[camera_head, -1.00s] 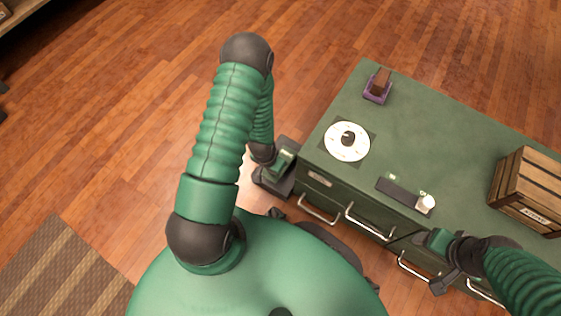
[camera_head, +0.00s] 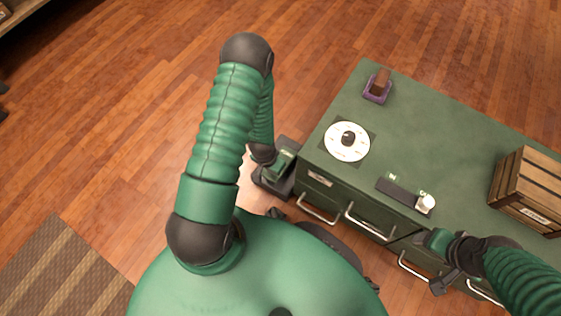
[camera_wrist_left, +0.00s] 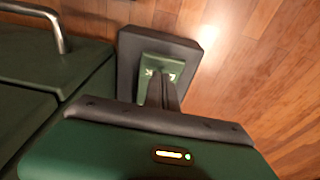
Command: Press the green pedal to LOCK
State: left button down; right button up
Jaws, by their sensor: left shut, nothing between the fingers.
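The green pedal (camera_wrist_left: 153,63) sits on a dark grey base (camera_wrist_left: 186,48), which stands on the floor beside the cabinet. In the head view the pedal (camera_head: 285,158) is at the cabinet's left end, partly hidden by my left arm. My left gripper (camera_wrist_left: 162,76) is shut and empty, with its fingertips over the pedal plate. Pale markings on the plate show beside the fingertips, too small to read. I cannot tell whether the fingertips touch the plate. My right gripper (camera_head: 437,262) is in front of the cabinet drawers; its finger opening is unclear.
A green cabinet (camera_head: 430,140) with metal drawer handles stands to the right. On its top are a white dial (camera_head: 347,142), a purple holder (camera_head: 377,88), a dark slider strip with a white knob (camera_head: 426,204), and a wooden crate (camera_head: 527,190).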

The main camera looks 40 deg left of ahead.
pick_arm(q)
jog(key=shift+f+b, duration=0.8)
jog(key=shift+f, duration=0.5)
jog(key=shift+r, duration=0.1)
notch_tip(320, 180, up, 9)
jog(key=p, duration=0.8)
jog(key=shift+p, duration=0.4)
